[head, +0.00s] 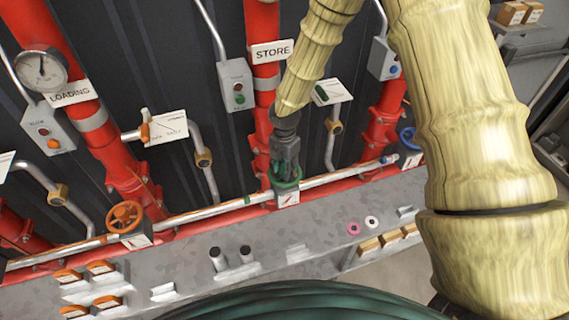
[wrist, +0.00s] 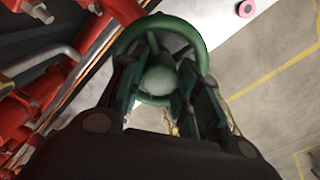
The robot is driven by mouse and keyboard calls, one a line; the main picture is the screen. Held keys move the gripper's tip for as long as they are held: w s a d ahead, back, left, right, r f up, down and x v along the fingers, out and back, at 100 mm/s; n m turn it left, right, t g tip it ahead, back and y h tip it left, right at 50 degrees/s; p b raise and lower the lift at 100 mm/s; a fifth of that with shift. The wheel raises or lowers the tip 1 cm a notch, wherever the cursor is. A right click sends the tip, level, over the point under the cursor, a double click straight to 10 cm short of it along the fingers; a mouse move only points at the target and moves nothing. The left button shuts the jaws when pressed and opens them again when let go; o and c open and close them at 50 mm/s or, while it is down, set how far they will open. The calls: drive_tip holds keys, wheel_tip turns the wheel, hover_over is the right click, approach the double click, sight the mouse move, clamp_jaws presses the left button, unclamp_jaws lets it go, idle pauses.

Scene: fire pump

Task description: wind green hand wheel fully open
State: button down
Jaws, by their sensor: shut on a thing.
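The green hand wheel (head: 287,183) sits on the pipe below the STORE sign, at the middle of the head view. In the wrist view the wheel (wrist: 196,38) shows as a green ring with a round hub between my fingers. My gripper (head: 286,172) is over the wheel from above, its fingers reaching down at the hub. In the wrist view my gripper (wrist: 160,85) has a finger on each side of the hub and is shut on the wheel. The exact finger contact is partly hidden by the fingers.
An orange hand wheel (head: 126,216) is on the same pipe to the left, and a blue one (head: 408,138) to the right. Red pipes (head: 262,95) and a switch box (head: 237,85) stand behind. A grey bench (head: 200,275) with small parts lies in front.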

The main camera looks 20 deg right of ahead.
drive_tip(key=n, duration=0.3)
drive_tip(key=shift+n, duration=1)
drive_tip(key=n, duration=0.4)
drive_tip(key=shift+n, duration=1)
drive_tip(key=n, duration=0.3)
drive_tip(key=shift+d, duration=0.1)
drive_tip(key=n, duration=0.5)
